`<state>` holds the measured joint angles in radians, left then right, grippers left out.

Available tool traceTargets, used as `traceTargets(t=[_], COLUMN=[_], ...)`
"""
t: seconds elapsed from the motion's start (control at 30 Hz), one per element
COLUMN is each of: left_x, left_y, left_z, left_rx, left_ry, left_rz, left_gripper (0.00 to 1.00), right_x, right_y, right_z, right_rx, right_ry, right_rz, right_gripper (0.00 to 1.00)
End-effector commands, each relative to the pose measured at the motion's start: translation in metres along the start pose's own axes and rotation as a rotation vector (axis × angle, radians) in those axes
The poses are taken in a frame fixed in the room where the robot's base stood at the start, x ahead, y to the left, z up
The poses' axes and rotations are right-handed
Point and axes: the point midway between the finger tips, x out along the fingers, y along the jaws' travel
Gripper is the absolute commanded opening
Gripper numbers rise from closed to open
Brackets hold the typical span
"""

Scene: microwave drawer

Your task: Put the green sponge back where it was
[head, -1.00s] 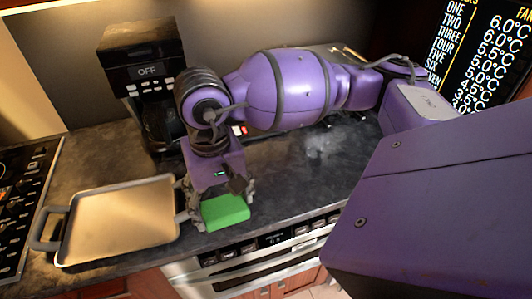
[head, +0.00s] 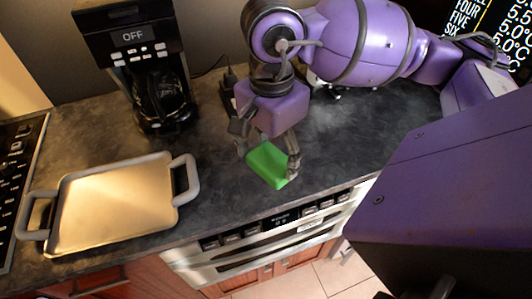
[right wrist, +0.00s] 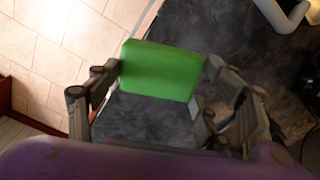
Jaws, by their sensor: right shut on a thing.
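The green sponge (head: 268,165) is between the fingers of my right gripper (head: 268,158), over the dark counter to the right of the tray. My right gripper is shut on it. In the right wrist view the sponge (right wrist: 161,70) shows between the two fingers of the right gripper (right wrist: 160,80), with the counter and floor beyond it. Whether the sponge touches the counter is hard to tell. My left gripper is not in view.
A tray with two grey handles (head: 120,205) lies on the counter's left front. A black coffee maker (head: 158,95) stands at the back. A stove (head: 18,180) is at the far left. An oven front with knobs (head: 262,240) is below the counter edge. The dark counter (head: 345,135) is clear at right.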

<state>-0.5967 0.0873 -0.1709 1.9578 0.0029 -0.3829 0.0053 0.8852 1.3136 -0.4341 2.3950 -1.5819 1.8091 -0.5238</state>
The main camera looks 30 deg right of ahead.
Motion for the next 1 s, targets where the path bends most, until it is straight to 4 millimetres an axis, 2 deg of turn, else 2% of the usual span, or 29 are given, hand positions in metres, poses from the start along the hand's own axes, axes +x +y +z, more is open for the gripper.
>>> traceTargets(t=[0.03, 0.13, 0.2, 0.4, 0.67, 0.9, 1.0], left_x=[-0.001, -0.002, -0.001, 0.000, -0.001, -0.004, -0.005], left_y=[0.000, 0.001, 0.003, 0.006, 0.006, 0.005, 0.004], left_z=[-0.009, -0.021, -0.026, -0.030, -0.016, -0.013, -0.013], left_rx=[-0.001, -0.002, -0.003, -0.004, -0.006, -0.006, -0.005], left_ry=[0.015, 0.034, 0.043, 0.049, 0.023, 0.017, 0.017], left_rz=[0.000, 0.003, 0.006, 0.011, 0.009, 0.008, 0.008], left_gripper=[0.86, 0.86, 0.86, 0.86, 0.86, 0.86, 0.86], right_x=[-0.001, 0.009, 0.024, 0.053, 0.068, 0.099, 0.100], right_y=[-0.010, -0.030, -0.038, -0.058, -0.068, -0.070, -0.070], right_z=[-0.009, -0.024, -0.032, -0.047, -0.055, -0.056, -0.056], right_rx=[0.007, 0.006, 0.004, 0.000, -0.001, -0.003, -0.003], right_ry=[0.001, 0.000, -0.001, 0.001, 0.000, 0.002, 0.003], right_rz=[-0.008, -0.010, -0.006, -0.010, -0.009, -0.011, -0.013], right_gripper=[0.13, 0.13, 0.13, 0.13, 0.13, 0.13, 0.13])
